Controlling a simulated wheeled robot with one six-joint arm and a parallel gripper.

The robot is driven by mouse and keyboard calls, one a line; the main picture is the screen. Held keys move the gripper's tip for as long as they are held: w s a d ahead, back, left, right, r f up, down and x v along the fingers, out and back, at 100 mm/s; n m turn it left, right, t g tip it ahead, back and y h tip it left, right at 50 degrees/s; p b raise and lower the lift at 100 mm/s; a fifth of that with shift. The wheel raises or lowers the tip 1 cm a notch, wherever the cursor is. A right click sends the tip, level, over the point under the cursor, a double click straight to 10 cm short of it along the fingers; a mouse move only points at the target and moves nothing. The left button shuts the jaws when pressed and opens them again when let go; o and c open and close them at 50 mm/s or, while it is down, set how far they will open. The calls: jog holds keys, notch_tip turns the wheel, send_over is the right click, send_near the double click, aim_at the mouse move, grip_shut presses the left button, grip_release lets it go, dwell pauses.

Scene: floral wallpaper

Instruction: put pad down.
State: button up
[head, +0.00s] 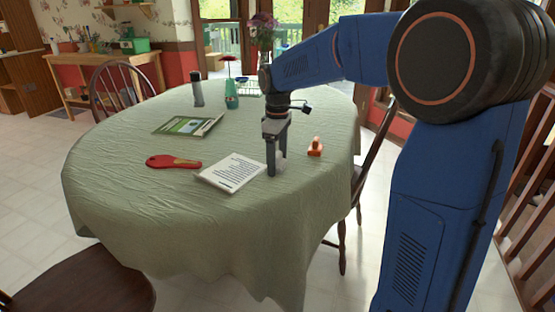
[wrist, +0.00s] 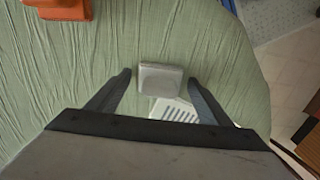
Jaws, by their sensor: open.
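A small white square pad (wrist: 160,78) with a rounded inner face appears to lie on the green tablecloth, between the fingertips of my gripper (wrist: 159,80) in the wrist view. The fingers are spread, with a gap on each side of the pad. In the head view my gripper (head: 277,167) points straight down, close to the tabletop. The small pad is hidden behind the fingers there. A white sheet or pad with printed lines (head: 232,173) lies flat just left of my gripper. Part of it shows below the small pad in the wrist view (wrist: 178,111).
An orange object (head: 315,147) stands right of my gripper. A red paddle-like thing (head: 173,162) and a green booklet (head: 188,125) lie to the left. A dark cylinder (head: 197,89), a green bottle (head: 231,97) and flowers (head: 263,30) stand behind. The near tabletop is clear.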

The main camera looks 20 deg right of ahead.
aim_at(278, 154)
notch_tip(278, 154, up, 12)
jog(key=shift+f, duration=0.1)
jog(key=s+d+f+m+t, duration=0.1)
jog(key=s+d+m, duration=0.15)
jog(key=s, duration=0.55)
jog(key=s+d+f+m+t, duration=0.1)
jog(key=s+d+m, duration=0.15)
jog(key=s, duration=0.65)
jog(key=s+d+f+m+t, duration=0.2)
jog(key=s+f+m, duration=0.3)
jog(key=s+f, duration=0.7)
jog(key=s, duration=0.4)
jog(key=shift+s+f+m+t, duration=0.15)
jog(key=shift+s+m+t, duration=0.05)
jog(key=shift+m+t, duration=0.2)
jog(key=shift+o, duration=0.6)
